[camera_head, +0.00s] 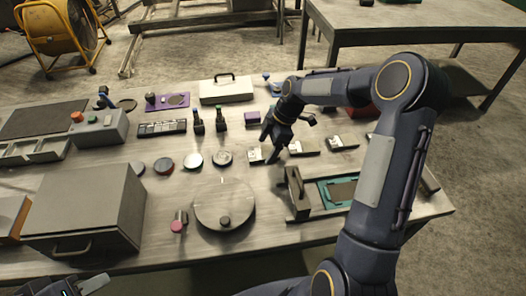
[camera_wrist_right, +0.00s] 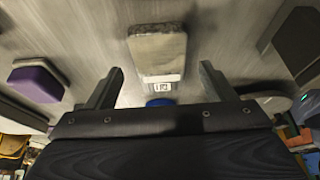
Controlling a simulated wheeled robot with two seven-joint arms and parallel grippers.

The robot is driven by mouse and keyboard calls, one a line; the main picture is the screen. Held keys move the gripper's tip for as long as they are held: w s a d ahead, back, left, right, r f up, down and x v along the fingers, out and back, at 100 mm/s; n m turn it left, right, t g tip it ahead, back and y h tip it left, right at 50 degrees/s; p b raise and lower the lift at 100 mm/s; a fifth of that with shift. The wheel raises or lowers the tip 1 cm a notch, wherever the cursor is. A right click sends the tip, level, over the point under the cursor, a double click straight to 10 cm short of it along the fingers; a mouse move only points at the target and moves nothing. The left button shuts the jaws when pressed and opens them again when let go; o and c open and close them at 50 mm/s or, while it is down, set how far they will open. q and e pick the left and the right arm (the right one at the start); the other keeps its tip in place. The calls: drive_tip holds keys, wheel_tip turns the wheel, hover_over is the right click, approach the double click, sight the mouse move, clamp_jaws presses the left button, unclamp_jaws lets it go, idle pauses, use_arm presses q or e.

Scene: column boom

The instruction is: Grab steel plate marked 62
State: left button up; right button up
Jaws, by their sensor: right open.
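Several steel plates with white labels lie in a row on the table: one (camera_head: 256,156) beside my right gripper, another (camera_head: 303,147) to its right, and a third (camera_head: 343,141) further right. My right gripper (camera_head: 270,150) is open above the table by the leftmost plate and partly covers it. In the right wrist view a grey steel plate (camera_wrist_right: 158,52) lies ahead, centred between the open fingers, apart from both. Its white label has dark digits, too small to read surely. My left gripper (camera_head: 85,288) shows only partly at the bottom left edge; its jaws are unclear.
A purple block (camera_head: 252,117) stands behind the right gripper; it is at left in the wrist view (camera_wrist_right: 38,80). Round discs (camera_head: 193,160) lie left of the plates. A round lidded plate (camera_head: 223,205) and a grey box (camera_head: 85,205) stand nearer. A slotted fixture (camera_head: 297,192) stands front right.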

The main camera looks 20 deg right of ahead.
drive_tip(key=shift+a+f, duration=0.15)
drive_tip(key=shift+f, duration=0.35)
drive_tip(key=shift+r, duration=0.1)
drive_tip(key=c, duration=1.5)
drive_tip(key=shift+c, duration=0.2)
drive_tip(key=shift+r, duration=0.1)
